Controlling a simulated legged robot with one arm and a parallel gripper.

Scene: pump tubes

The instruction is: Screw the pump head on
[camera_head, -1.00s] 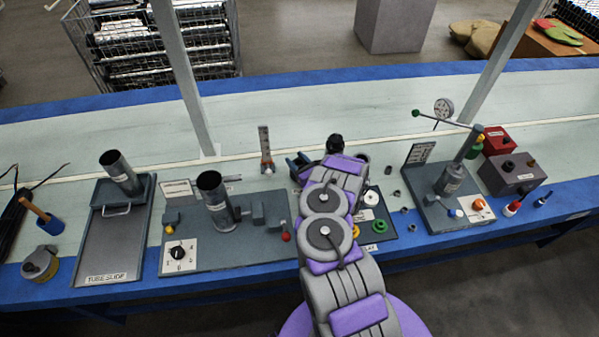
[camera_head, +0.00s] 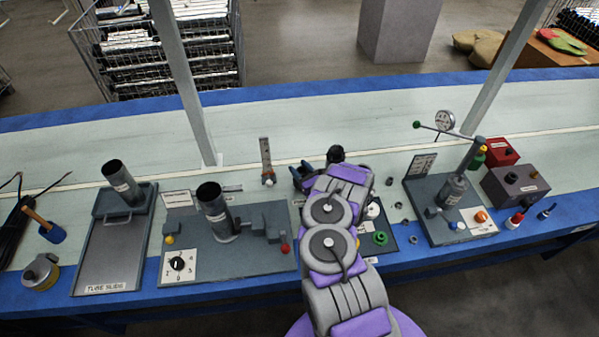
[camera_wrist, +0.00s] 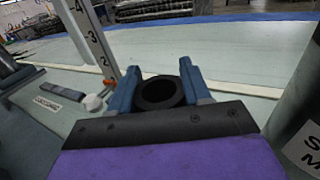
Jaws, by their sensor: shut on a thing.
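My gripper (camera_wrist: 158,80) has blue fingers closed around a dark, ring-shaped part (camera_wrist: 161,93) with a round opening, which I take to be the pump head. In the head view my gripper (camera_head: 318,170) is mostly behind my arm, and a black rounded part (camera_head: 335,154) shows at it. A grey cylinder (camera_wrist: 296,112) with a partly cut-off label stands at the right of the wrist view, apart from the fingers. I cannot tell which body the head belongs to. The underside of the held part is hidden.
A ruler stand (camera_head: 266,160) is left of my gripper. A grey station with an upright tube (camera_head: 212,208) and a tube slide (camera_head: 106,255) lie further left. A gauge station (camera_head: 450,208) is to the right. The pale bench strip (camera_head: 330,108) behind is mostly clear.

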